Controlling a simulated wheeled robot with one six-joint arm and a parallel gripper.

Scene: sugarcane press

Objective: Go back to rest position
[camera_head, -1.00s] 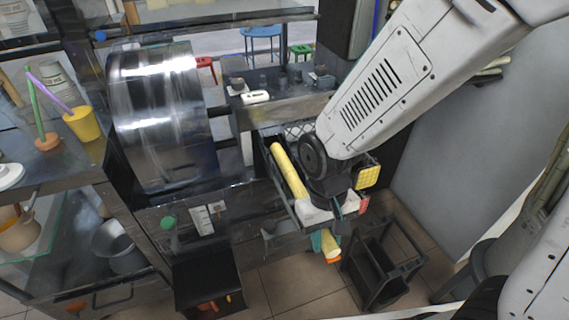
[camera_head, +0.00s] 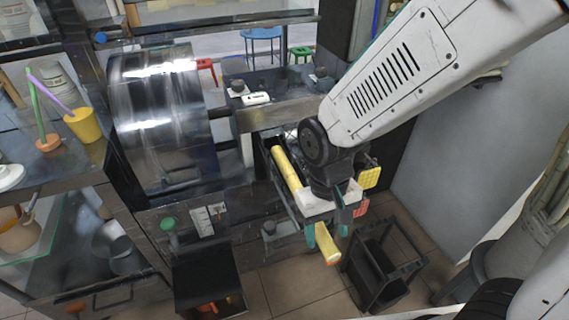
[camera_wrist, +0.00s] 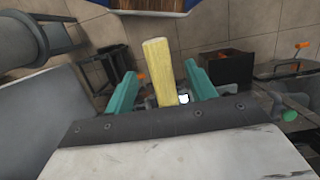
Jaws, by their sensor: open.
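My gripper (camera_head: 326,232) is open, its two teal fingers spread apart. It also shows in the wrist view (camera_wrist: 160,80), where a yellow cane (camera_wrist: 157,72) lies between the fingers with a gap on each side. In the head view a yellow cane (camera_head: 286,168) lies along a dark chute on the front of the press (camera_head: 160,120). Its lower stretch passes behind my wrist, and a yellow end with an orange tip shows by the fingers. My wrist hides whether this is one piece.
A dark stool-like frame (camera_head: 385,262) stands on the tiled floor to the right of the gripper. A black bin (camera_head: 208,284) is below the press. A counter (camera_head: 60,165) with a yellow cup (camera_head: 82,125) is at left. A grey wall (camera_head: 450,150) bounds the right.

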